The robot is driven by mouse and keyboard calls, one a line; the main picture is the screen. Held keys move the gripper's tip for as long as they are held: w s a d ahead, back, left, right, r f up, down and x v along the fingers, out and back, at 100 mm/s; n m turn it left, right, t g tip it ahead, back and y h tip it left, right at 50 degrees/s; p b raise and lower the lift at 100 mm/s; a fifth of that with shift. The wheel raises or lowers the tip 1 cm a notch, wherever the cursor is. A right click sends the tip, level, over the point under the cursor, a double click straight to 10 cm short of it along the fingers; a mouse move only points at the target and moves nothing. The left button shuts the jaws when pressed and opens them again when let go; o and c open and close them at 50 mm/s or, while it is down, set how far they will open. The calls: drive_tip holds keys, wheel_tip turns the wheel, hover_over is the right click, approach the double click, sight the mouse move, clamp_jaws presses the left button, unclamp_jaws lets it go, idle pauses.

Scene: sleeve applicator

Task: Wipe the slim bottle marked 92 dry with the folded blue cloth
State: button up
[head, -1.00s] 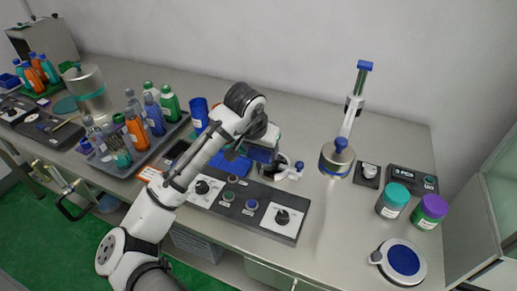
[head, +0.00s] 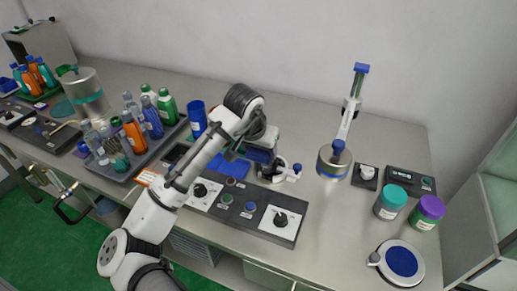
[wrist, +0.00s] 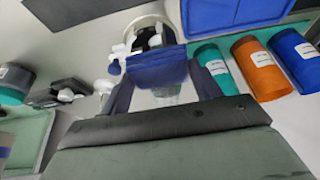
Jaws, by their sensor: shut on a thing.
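My gripper (wrist: 163,85) is shut on a blue layered block that looks like the folded blue cloth (wrist: 156,69), between its dark blue fingers. In the head view my gripper (head: 262,152) is low over the bench, beyond the control panel. Something pale and translucent shows between the fingers below the cloth; I cannot tell what it is. Slim bottles, clear, orange, blue and green, stand in the grey tray (head: 121,170) left of my arm. Their labels are too small to read, so I cannot tell which is marked 92.
A white round fixture (wrist: 150,32) with a dark opening is just beyond the cloth. A control panel (head: 265,212) with knobs lies in front of my gripper. A metal post with a blue top (head: 362,68), teal-lidded jar (head: 391,202) and purple-lidded jar (head: 428,212) stand right.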

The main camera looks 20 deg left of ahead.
drive_tip(key=shift+w, duration=0.2)
drive_tip(key=shift+f, duration=0.15)
drive_tip(key=shift+f+b, duration=1.6)
drive_tip(key=shift+f, duration=0.7)
drive_tip(key=shift+r, duration=0.1)
drive_tip(key=shift+r+p, duration=2.05)
drive_tip(key=shift+r, duration=0.35)
drive_tip(key=shift+f, duration=0.15)
